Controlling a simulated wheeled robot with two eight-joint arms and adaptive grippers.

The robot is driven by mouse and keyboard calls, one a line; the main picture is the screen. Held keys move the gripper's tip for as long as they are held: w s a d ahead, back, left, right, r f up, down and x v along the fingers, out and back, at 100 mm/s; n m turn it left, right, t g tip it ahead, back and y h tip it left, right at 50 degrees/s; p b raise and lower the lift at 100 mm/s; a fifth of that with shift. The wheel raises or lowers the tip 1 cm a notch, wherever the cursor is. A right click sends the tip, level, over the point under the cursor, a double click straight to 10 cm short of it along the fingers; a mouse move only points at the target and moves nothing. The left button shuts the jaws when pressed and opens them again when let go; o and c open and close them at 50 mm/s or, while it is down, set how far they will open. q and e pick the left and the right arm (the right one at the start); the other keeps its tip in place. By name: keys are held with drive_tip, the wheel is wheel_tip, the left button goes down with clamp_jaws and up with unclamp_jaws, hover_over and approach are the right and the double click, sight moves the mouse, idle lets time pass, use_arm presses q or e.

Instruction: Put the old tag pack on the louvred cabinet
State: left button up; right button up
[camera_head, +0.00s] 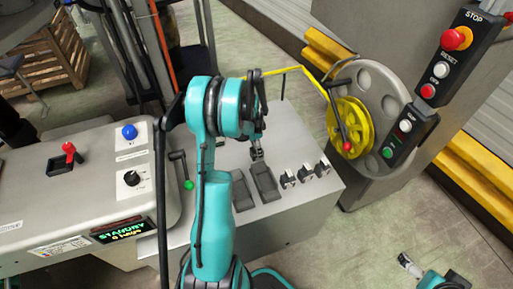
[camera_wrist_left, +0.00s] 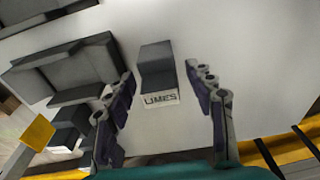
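In the left wrist view a small dark block (camera_wrist_left: 158,72) with a pale label reading "LIMES" lies on the light metal top, between the spread fingers of my left gripper (camera_wrist_left: 165,105). The fingers stand apart from its sides. I cannot tell whether this block is the old tag pack. In the head view my left gripper (camera_head: 257,143) hangs over the metal top behind two dark trays (camera_head: 265,183); its fingertips are small there. My right gripper (camera_head: 408,265) is low at the right, over the floor, its fingers unclear. No louvred cabinet is clearly identifiable.
Several small black-and-white blocks (camera_head: 306,172) stand right of the trays. A control box (camera_head: 80,185) is at left. A slatted grey surface (camera_head: 488,85) lies behind yellow bars at right.

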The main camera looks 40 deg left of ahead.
sight(253, 150)
use_arm(q)
drive_tip(key=shift+r+p, duration=0.3)
wheel_tip(253, 150, up, 11)
drive_tip(key=s+p, duration=0.1)
drive_tip(key=p, duration=0.3)
drive_tip(key=d+r+n+t, duration=0.1)
drive_tip(key=d+r, duration=0.6)
drive_tip(key=d, duration=0.1)
drive_tip(key=s+d+r+n+t, duration=0.2)
drive_tip(key=s+d, duration=0.4)
drive_tip(key=d, duration=0.4)
drive_tip(key=s+d+r+n+t, duration=0.2)
drive_tip(key=s+d+r+t, duration=0.1)
drive_tip(key=d, duration=0.7)
drive_tip(key=s+r, duration=0.1)
drive_tip(key=s, duration=0.1)
drive_tip(key=shift+s+d+y, duration=0.3)
drive_tip(key=shift+s+d, duration=0.05)
drive_tip(key=shift+d, duration=0.05)
